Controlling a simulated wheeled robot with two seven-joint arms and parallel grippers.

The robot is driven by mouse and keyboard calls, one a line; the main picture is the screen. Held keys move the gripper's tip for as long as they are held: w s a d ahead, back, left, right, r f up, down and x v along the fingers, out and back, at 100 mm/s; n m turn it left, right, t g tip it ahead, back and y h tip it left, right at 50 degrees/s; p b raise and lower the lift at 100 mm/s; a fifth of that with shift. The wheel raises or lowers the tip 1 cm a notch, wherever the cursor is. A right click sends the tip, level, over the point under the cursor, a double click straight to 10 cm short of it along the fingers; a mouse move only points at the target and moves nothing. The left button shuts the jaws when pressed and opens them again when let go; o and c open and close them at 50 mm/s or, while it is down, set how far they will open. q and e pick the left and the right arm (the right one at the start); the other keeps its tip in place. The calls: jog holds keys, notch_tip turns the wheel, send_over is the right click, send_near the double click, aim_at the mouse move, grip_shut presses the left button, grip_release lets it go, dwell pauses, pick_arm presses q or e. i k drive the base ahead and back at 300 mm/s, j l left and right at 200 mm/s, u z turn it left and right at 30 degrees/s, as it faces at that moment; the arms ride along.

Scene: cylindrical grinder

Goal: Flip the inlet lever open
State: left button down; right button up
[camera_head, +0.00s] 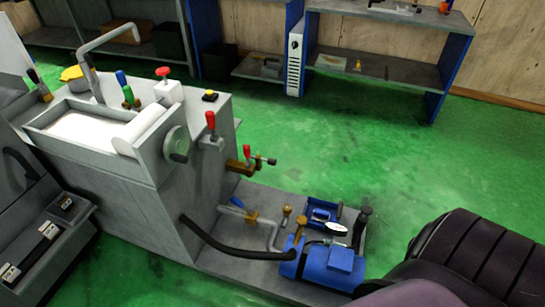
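A grey grinder (160,205) stands at the left. A grey pipe (272,232) runs low beside it to a blue pump (318,266). A brass valve (251,218) sits on this pipe, with a small blue lever (237,202) at its side. Two brass-coloured handles stand upright by the pump, one taller (301,222) and one behind it (286,211). A red-handled lever (247,152) rises from a brass fitting (240,166) on the machine's side. No label shows which of these is the inlet lever.
A black hose (215,243) curves from the machine to the pump. A red-knobbed lever (211,121) and a handwheel (177,145) stick out from the grinder. Grey shelves (375,70) stand at the back. Green floor (330,150) between is clear.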

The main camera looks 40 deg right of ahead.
aim_at(233, 199)
jog(key=i+j+z, duration=0.15)
jog(key=z, duration=0.35)
jog(key=i+j+z, duration=0.35)
jog(key=z, duration=0.15)
jog(key=i+j+z, duration=0.15)
jog(key=j+z, duration=0.2)
jog(key=z, duration=0.15)
